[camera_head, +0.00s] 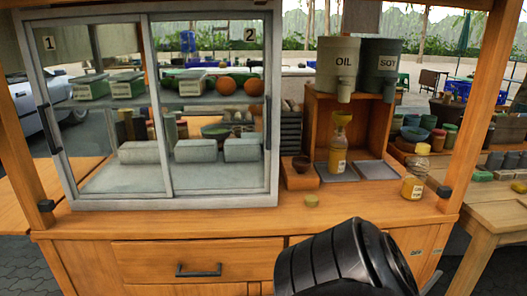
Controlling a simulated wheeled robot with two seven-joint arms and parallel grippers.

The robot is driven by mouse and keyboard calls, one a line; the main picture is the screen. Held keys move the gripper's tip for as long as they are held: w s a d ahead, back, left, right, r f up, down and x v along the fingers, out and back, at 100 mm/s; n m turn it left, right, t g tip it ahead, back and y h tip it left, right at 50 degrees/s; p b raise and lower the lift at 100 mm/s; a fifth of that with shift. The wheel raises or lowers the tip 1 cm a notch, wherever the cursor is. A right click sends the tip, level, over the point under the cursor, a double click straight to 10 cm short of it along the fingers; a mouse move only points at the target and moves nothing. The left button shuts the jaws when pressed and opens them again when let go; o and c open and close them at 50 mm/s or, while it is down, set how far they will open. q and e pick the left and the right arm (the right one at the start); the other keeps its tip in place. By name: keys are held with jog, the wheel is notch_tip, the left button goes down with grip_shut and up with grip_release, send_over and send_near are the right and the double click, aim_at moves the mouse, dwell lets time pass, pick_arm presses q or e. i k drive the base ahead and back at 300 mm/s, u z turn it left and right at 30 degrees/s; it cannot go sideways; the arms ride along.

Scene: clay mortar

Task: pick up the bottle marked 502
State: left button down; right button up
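A bottle with yellow contents and a pale label (413,186) stands upright on the right part of the wooden counter, near its edge. A thick black part of my own arm rises at the bottom, in front of the counter. Neither gripper shows.
Dispensers marked OIL (337,65) and SOY (380,67) sit above the stand (314,135). A glass cabinet with sliding doors (170,202) fills the left. A side table with jars is at right.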

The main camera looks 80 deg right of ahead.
aim_at(336, 164)
jog(key=i, duration=0.45)
jog(key=z, duration=0.85)
